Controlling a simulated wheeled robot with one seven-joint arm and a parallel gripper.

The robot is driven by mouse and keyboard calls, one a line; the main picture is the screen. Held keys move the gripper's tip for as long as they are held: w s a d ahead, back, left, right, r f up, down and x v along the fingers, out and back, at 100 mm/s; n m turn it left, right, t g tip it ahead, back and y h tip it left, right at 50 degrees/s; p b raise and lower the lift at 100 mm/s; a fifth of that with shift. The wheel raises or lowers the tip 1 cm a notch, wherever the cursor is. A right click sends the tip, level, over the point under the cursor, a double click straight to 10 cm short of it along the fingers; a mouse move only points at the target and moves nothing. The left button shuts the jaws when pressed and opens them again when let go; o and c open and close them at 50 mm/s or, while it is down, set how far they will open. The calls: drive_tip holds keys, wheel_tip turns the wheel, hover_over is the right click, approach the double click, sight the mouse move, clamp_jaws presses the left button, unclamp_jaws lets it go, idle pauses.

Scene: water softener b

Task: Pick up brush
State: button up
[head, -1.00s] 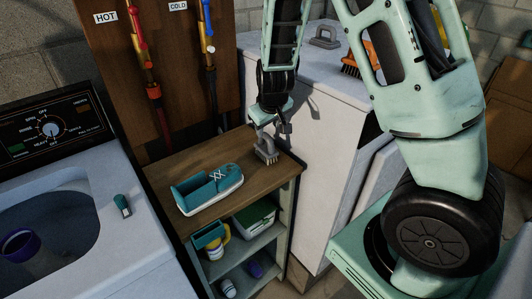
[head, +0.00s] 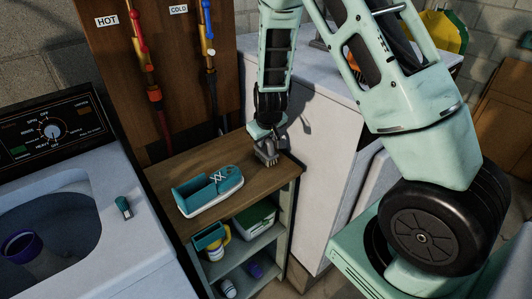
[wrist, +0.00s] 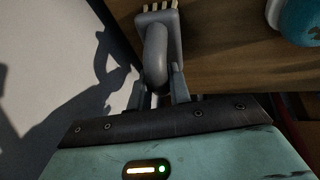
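The grey brush (head: 268,155) with a loop handle and pale bristles is at the right end of the wooden shelf top (head: 255,180). My gripper (head: 272,139) is above it. In the wrist view the brush (wrist: 178,32) extends ahead of my gripper (wrist: 158,88), with bristles at the top edge. Its rounded handle is between the two fingers, which appear to press on it from both sides. I cannot tell whether the bristles still touch the wood.
A teal shoe-shaped holder (head: 208,190) stands on the shelf top, left of the brush. The shelves below hold several items. A white appliance (head: 325,150) is close on the right, and a washer (head: 150,240) with an open tub is on the left. Pipes run up the board behind.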

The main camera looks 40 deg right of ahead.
drive_tip(key=shift+r, duration=0.1)
clamp_jaws()
wheel_tip(320, 180, up, 10)
drive_tip(key=shift+f, duration=0.1)
